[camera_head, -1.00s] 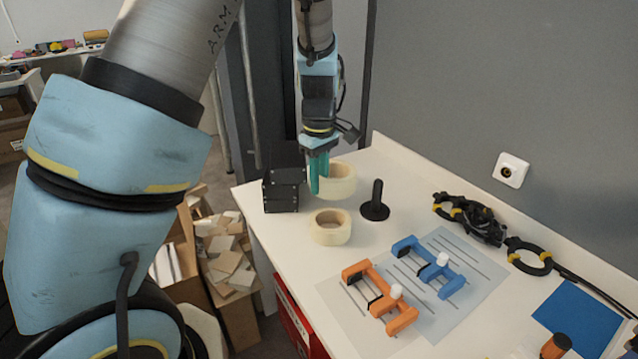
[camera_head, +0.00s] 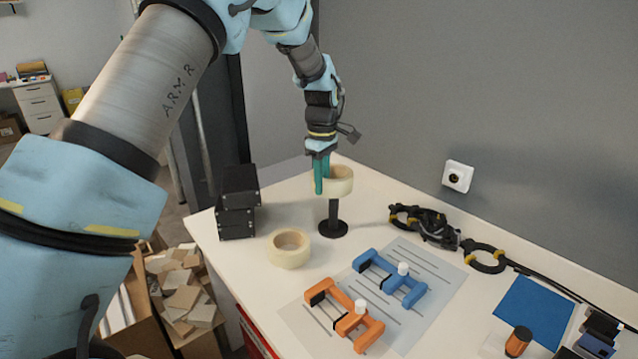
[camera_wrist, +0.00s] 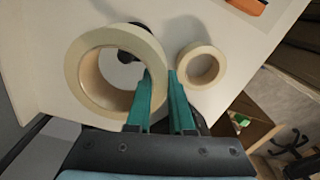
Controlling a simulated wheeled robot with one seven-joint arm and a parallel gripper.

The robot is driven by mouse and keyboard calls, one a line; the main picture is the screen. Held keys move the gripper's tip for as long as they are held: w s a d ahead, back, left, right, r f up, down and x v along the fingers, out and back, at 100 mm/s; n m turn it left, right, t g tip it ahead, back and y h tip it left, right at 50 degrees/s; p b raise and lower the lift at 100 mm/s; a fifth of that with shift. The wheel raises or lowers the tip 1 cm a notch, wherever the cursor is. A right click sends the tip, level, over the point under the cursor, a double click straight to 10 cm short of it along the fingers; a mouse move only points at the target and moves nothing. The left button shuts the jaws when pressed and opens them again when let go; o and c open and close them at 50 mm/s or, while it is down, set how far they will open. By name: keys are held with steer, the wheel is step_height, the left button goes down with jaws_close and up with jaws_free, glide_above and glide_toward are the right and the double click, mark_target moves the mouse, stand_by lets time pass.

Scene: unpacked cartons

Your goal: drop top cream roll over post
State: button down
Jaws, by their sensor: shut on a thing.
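My gripper (camera_head: 321,190) is shut on the wall of a cream roll (camera_head: 342,182), held level in the air over the black post (camera_head: 333,213). In the wrist view the held roll (camera_wrist: 82,88) hangs from the green fingers (camera_wrist: 158,76). A dark part of the post (camera_wrist: 127,57) shows at the far right edge of its hole, partly covered by the roll wall. A second cream roll (camera_head: 288,249) lies flat on the table, left of the post.
Black boxes (camera_head: 238,202) are stacked at the table's left edge. Orange (camera_head: 345,316) and blue (camera_head: 390,278) clamp-like pieces lie on a marked sheet in front. A black cable bundle (camera_head: 427,226) lies right of the post, by the wall.

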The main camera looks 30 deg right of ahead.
steer(key=shift+f+b, duration=0.6)
steer(key=shift+f, duration=0.45)
steer(key=shift+f, duration=0.15)
steer(key=shift+f+b, duration=0.95)
steer(key=shift+f, duration=1.1)
steer(key=shift+c, duration=1.6)
jaws_free()
steer(key=shift+r, duration=0.1)
steer(key=shift+r+p, duration=3)
steer(key=shift+r, duration=1)
